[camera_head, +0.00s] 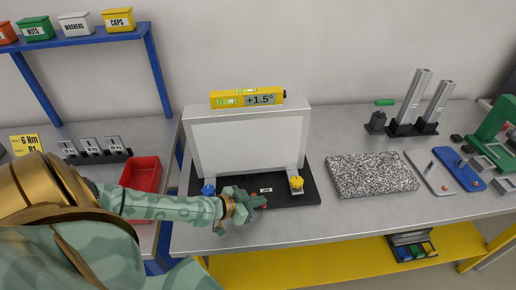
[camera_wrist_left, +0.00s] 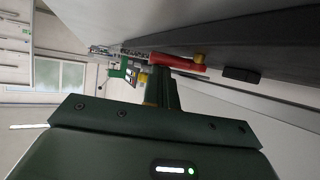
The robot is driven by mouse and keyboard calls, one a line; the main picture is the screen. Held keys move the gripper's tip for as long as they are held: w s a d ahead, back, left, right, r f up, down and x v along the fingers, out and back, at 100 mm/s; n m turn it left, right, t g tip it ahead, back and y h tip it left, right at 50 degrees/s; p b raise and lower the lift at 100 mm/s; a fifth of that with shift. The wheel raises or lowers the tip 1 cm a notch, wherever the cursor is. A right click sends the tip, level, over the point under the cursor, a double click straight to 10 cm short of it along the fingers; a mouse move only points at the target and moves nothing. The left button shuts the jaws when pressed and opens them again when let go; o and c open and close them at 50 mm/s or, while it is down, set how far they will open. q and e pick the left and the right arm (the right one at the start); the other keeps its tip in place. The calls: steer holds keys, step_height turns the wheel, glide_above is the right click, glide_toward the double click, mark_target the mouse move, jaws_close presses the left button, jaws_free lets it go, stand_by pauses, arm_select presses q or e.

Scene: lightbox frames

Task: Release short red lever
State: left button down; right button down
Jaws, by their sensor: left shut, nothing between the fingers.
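The lightbox frame (camera_head: 250,143) stands upright on a black base (camera_head: 300,194), with a blue knob (camera_head: 208,190) and a yellow knob (camera_head: 297,183) at its lower corners. My left gripper (camera_head: 258,202) is shut and empty, low in front of the base between the two knobs. In the left wrist view, a short red lever (camera_wrist_left: 180,62) with a brass-coloured pivot lies just beyond the shut fingers (camera_wrist_left: 162,88). I cannot tell whether they touch it. In the head view the gripper mostly hides the lever. My right gripper is not in view.
A yellow level (camera_head: 247,98) reading +1.5° sits on the frame's top. A red bin (camera_head: 141,174) stands to the left, a speckled slab (camera_head: 371,174) to the right. The grey table (camera_head: 330,224) is clear in front of the slab.

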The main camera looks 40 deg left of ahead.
arm_select(q)
steer(key=shift+s+a+f+m+h+b, duration=0.1)
steer(key=shift+s+m+h+b, duration=0.15)
steer(key=shift+m+h+b, duration=0.1)
stand_by(1.8)
steer(key=shift+w+a, duration=0.1)
steer(key=shift+w+a+b, duration=0.45)
steer(key=shift+w+b, duration=0.1)
steer(key=shift+w, duration=0.1)
steer(key=shift+r, duration=0.2)
